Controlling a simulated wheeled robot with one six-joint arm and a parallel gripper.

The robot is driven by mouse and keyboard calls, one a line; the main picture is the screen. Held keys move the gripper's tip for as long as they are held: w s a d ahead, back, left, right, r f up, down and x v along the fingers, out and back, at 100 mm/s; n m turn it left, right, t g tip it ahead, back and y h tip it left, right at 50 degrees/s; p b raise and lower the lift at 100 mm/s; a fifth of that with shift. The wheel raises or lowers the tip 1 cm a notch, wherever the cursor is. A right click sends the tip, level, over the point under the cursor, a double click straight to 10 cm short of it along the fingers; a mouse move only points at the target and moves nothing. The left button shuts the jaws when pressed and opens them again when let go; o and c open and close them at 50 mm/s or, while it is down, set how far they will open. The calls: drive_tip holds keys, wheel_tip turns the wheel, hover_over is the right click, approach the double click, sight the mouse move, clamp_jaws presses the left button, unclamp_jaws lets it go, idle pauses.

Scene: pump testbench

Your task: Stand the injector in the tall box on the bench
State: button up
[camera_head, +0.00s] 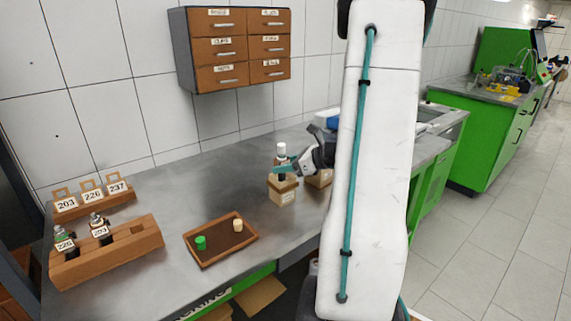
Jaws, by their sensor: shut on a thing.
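My gripper (283,170) reaches in from the right with its teal fingers shut on the injector (281,150). The injector is upright, and its white top shows above the fingers. A tan box (283,193) stands on the bench directly below the fingers and the injector. The injector's lower part is hidden by the fingers and the box, so I cannot tell how deep it sits in the box or whether it touches the bottom. A second tan box (319,178) stands just to the right, partly hidden behind my arm.
A wooden rack (120,258) at the left holds two dark injectors with number tags. Behind it is a block (90,207) with number signs. A brown tray (209,262) holds a green cap and a cream cap. A drawer cabinet (232,48) hangs on the wall.

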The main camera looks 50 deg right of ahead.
drive_tip(key=shift+f, duration=0.15)
drive_tip(key=o, duration=1.9)
drive_tip(key=shift+v, duration=4)
